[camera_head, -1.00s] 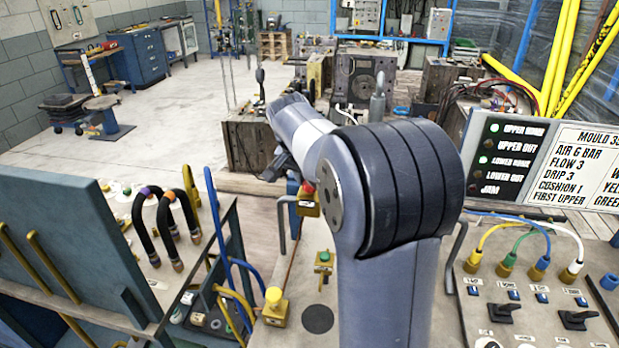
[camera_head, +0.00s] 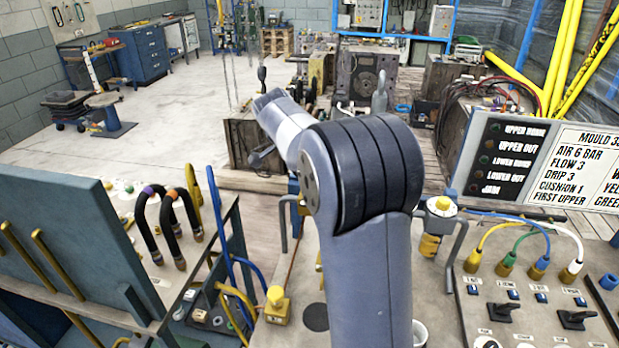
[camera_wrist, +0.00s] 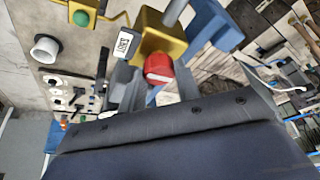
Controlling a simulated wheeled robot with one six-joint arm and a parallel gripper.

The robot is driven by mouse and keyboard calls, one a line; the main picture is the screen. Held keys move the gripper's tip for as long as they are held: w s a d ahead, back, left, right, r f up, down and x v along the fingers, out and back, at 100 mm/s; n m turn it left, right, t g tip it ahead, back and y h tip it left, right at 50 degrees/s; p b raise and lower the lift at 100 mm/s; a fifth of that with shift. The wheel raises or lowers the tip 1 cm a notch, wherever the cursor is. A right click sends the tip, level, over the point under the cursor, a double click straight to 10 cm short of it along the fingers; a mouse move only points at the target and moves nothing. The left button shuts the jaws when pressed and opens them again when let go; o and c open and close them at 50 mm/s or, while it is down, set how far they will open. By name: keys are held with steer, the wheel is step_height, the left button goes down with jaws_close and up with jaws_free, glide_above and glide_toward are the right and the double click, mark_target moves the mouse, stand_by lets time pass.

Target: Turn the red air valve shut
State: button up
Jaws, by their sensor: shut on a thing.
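The red air valve (camera_wrist: 158,68) shows in the wrist view as a red knob on a yellow, brass-like body (camera_wrist: 160,38). My gripper (camera_wrist: 156,78) is shut on the red knob, with a grey finger on either side of it. My dark gripper body fills the bottom of that view and hides part of the fingers. In the head view my arm hides the red knob and the gripper. How far the knob is turned is hard to tell.
A white label (camera_wrist: 125,42) stands close left of the fingers, and a blue block (camera_wrist: 213,24) lies close right. In the head view a yellow button box (camera_head: 277,306) stands left of my arm, and a lamp panel (camera_head: 497,160) and coloured hoses stand right.

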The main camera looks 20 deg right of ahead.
stand_by(0.3)
steer(key=o, duration=1)
steer(key=shift+c, duration=0.2)
steer(key=shift+r, duration=0.1)
steer(key=v, duration=1)
steer(key=shift+a+r+b, duration=0.2)
steer(key=shift+r+b, duration=0.1)
steer(key=x, duration=1.1)
steer(key=shift+p, duration=0.35)
